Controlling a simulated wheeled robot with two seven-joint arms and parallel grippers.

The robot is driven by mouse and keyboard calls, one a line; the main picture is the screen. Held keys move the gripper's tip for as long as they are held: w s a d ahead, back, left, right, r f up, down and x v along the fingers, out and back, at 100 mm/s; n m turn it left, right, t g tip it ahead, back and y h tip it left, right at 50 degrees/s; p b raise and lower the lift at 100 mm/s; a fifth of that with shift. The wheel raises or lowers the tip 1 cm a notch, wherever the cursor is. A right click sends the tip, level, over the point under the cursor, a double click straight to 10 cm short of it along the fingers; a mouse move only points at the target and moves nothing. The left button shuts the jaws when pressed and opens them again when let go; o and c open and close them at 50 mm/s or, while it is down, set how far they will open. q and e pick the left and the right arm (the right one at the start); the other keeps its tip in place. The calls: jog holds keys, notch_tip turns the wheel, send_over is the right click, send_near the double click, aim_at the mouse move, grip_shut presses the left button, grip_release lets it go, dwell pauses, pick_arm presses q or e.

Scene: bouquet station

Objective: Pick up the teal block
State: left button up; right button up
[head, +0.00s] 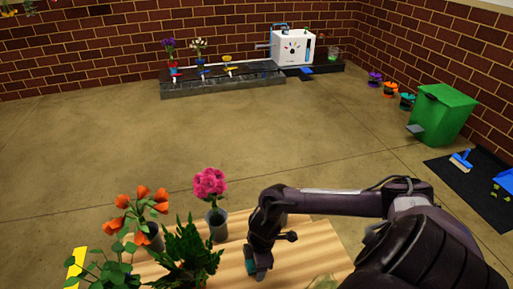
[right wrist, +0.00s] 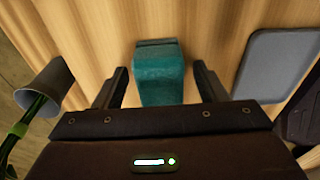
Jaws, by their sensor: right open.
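The teal block (right wrist: 160,78) stands on the striped wooden table in the right wrist view, between the two dark fingers of my right gripper (right wrist: 160,70). The fingers are open, with a gap on each side of the block. In the head view my right gripper (head: 258,268) points down over the wooden table (head: 300,262), and a bit of teal shows at its tip. The gripper hides most of the block there. My left gripper is not in view.
In the head view a pink flower (head: 209,182), orange flowers (head: 142,205) and a green fern (head: 188,252) stand left of my gripper.

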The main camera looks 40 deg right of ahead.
jog(key=c, duration=1.1)
jog(key=shift+o, duration=0.2)
jog(key=shift+r, duration=0.1)
